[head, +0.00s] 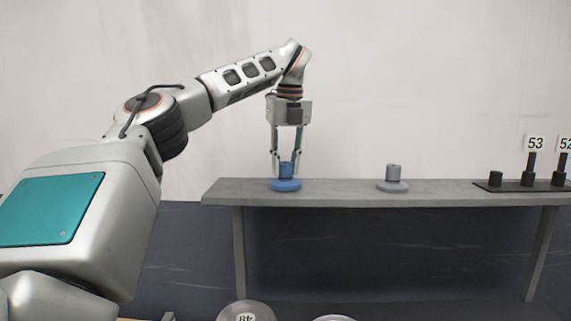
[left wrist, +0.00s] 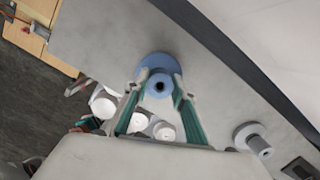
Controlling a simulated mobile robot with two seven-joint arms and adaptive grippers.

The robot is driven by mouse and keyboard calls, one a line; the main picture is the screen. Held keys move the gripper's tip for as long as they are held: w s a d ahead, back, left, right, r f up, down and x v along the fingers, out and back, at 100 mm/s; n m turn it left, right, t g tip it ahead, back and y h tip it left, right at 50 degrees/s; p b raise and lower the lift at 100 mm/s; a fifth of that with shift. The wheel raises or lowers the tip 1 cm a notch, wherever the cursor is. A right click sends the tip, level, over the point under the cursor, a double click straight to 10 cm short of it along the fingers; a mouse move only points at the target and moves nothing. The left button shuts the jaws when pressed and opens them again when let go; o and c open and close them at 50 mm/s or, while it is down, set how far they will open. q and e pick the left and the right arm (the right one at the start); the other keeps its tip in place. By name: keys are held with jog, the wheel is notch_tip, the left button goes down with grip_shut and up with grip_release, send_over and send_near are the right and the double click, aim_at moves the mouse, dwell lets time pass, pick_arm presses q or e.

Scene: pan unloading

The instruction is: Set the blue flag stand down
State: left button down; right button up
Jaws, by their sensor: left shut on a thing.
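The blue flag stand (head: 286,185) is a round base with a short upright post, near the left end of the grey shelf (head: 340,190). It is upright and its base looks level with the shelf top; I cannot tell whether it rests there or hangs slightly above. My left gripper (head: 287,168) points straight down and is shut on the stand's post. In the left wrist view the blue stand (left wrist: 152,63) shows its round base and hollow post between the fingertips (left wrist: 160,84). My right gripper is not in view.
A grey stand (head: 393,184) of like shape stands to the right on the shelf. A black tray (head: 510,187) with black posts and number cards 53 and 52 is at the far right. The shelf between the blue and grey stands is clear.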

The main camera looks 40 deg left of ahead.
aim_at(287, 164)
pick_arm(q)
jog(key=shift+f, duration=0.25)
jog(key=c, duration=1.6)
grip_release()
jog(key=shift+s+d+r, duration=0.1)
jog(key=shift+d+r, duration=0.05)
jog(key=shift+r, duration=1.1)
jog(key=shift+s+d+r, duration=0.1)
jog(key=shift+d+r, duration=0.1)
jog(key=shift+r, duration=1.05)
jog(key=shift+s+d+r, duration=0.1)
jog(key=shift+d+r, duration=0.05)
jog(key=shift+r, duration=1.1)
